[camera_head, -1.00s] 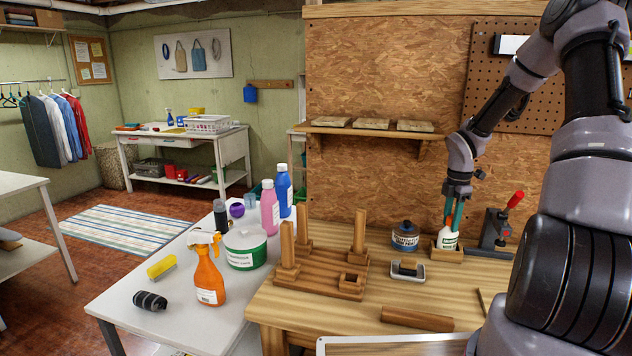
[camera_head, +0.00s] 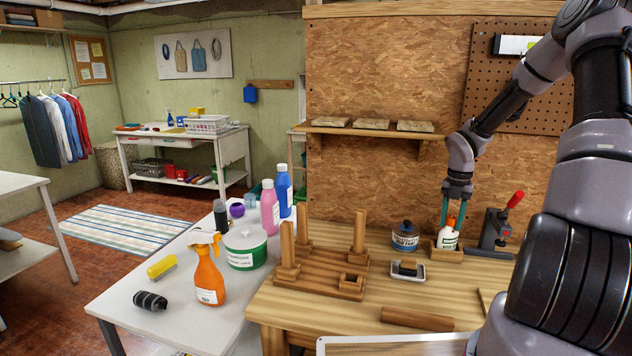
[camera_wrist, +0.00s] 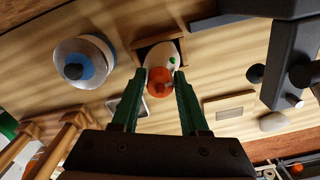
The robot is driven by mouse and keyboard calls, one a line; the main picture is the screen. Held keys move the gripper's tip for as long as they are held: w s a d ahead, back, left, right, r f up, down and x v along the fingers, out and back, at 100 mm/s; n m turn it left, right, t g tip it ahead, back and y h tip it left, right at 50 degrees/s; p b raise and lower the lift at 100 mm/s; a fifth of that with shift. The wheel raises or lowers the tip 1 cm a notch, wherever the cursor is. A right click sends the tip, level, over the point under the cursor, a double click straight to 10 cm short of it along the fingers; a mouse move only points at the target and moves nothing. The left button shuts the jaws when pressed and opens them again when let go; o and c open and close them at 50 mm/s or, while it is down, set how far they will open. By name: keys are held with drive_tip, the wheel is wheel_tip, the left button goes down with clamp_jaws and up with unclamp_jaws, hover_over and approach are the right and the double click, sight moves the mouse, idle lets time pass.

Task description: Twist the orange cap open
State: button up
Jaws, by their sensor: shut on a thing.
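A small white bottle (camera_head: 447,239) with a green-marked label stands upright in a square wooden holder (camera_head: 433,248) on the workbench. Its orange cap (camera_head: 451,221) is on top, and it also shows in the wrist view (camera_wrist: 160,82). My gripper (camera_head: 451,219) points down from above with its green fingers on either side of the cap, shut on it. In the wrist view my gripper (camera_wrist: 160,76) has one finger at each side of the cap, and the white bottle (camera_wrist: 163,57) shows just beyond it.
A dark-lidded jar (camera_head: 405,238) stands left of the holder. A clamp with a red handle (camera_head: 497,225) is close on the right. A wooden post rack (camera_head: 320,270) is further left. A wooden shelf (camera_head: 372,130) juts from the wall behind.

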drive_tip(key=shift+s+f, duration=0.1)
drive_tip(key=shift+o, duration=0.6)
drive_tip(key=n, duration=0.5)
drive_tip(key=o, duration=0.8)
drive_tip(key=shift+c, duration=0.2)
drive_tip(key=shift+d+r, duration=0.1)
drive_tip(key=shift+r, duration=3.5)
